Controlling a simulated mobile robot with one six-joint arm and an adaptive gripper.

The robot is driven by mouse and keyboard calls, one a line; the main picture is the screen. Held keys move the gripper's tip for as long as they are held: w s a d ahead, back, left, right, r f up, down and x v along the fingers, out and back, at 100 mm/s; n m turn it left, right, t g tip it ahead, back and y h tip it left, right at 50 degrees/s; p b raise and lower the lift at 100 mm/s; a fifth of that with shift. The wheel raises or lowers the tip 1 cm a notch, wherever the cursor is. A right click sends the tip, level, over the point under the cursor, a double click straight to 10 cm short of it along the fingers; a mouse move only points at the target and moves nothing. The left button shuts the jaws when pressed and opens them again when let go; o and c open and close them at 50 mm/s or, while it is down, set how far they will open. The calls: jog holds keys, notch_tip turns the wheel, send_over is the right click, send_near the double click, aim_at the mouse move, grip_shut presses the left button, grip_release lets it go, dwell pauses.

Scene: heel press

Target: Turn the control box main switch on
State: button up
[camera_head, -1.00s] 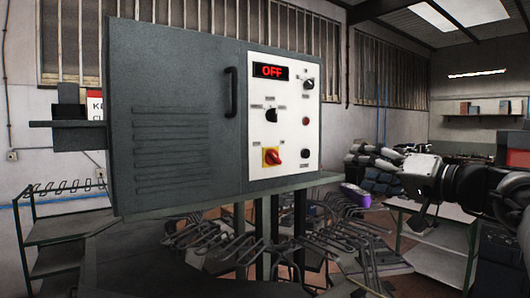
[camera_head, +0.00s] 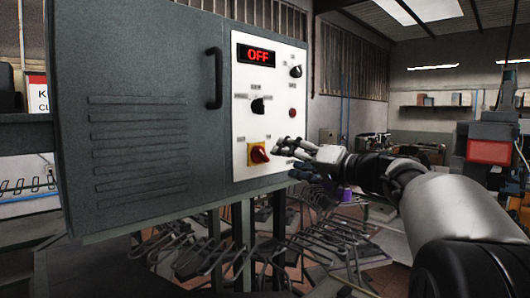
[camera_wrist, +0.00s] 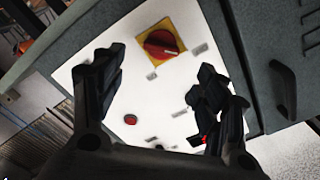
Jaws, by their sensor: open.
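The grey control box (camera_head: 140,110) has a white panel (camera_head: 240,110) on its right part, with a display (camera_head: 256,54) reading OFF in red. The main switch (camera_head: 259,153) is a red rotary knob on a yellow square plate, low on the panel. It also shows in the wrist view (camera_wrist: 162,43), beyond the fingertips, with the panel rotated in that picture. My gripper (camera_head: 290,152) is just right of the switch in the head view. In the wrist view its two fingers (camera_wrist: 155,78) are spread, with nothing between them. The gripper is apart from the knob.
The panel also bears a selector knob (camera_head: 258,105), an upper knob (camera_head: 296,71) and a red button (camera_head: 292,113). A door handle (camera_head: 213,78) sticks out left of the panel. Racks with metal hooks (camera_head: 300,245) stand below the box.

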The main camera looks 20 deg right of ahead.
aim_at(265, 154)
jog(key=p+x, duration=0.2)
jog(key=x, duration=0.6)
jog(key=shift+w+r, duration=0.15)
jog(key=shift+w, duration=0.2)
jog(key=shift+a, duration=0.2)
jog(key=shift+c, duration=0.3)
jog(key=c, duration=1)
